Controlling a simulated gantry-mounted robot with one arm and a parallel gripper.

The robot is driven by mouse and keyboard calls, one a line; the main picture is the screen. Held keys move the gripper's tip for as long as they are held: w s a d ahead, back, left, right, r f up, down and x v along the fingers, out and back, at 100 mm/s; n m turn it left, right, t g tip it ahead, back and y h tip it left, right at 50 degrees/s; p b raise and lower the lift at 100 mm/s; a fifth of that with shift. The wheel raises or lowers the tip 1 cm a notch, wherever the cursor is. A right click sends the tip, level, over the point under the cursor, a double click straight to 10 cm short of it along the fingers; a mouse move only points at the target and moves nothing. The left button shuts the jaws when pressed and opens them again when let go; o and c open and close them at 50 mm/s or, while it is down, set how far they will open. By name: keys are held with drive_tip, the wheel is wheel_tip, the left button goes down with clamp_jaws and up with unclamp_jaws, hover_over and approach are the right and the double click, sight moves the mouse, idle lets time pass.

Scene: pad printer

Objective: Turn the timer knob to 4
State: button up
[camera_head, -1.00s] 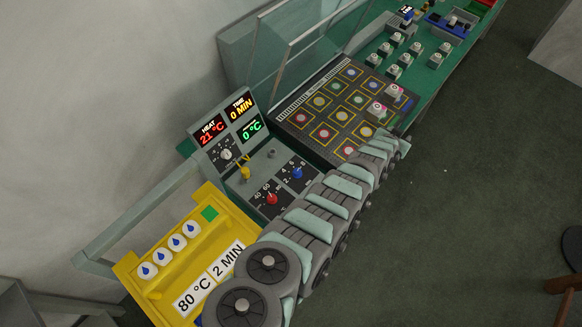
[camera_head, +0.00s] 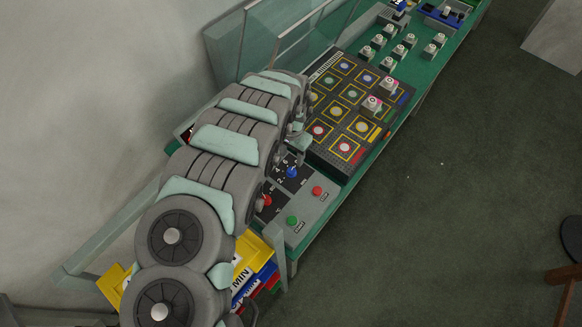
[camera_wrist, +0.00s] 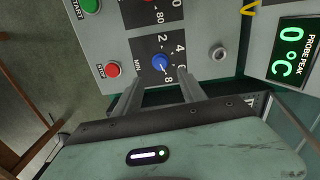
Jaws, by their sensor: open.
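The timer knob is blue; it shows on a dark panel in the wrist view (camera_wrist: 160,62) and in the head view (camera_head: 292,172). Numbers 2, 4, 6 and 8 and the label MIN surround it. Its pointer is small in the wrist view and seems to face the lower right, towards the 6 to 8 side; the exact setting is unclear. My gripper (camera_wrist: 158,76) is open, its two fingers apart on either side of the knob's lower part in the picture. I cannot tell whether they touch it. In the head view my arm hides much of the panel.
A red STOP button (camera_wrist: 113,69) and a green START button (camera_wrist: 91,5) lie beside the dials. A red temperature knob (camera_head: 265,200) is close to the timer knob. A metal socket (camera_wrist: 218,53) and the green PROBE PEAK display (camera_wrist: 290,53) lie right in the wrist view.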

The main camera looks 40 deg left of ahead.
sight(292, 170)
drive_tip(key=shift+f, duration=4.45)
clamp_jaws()
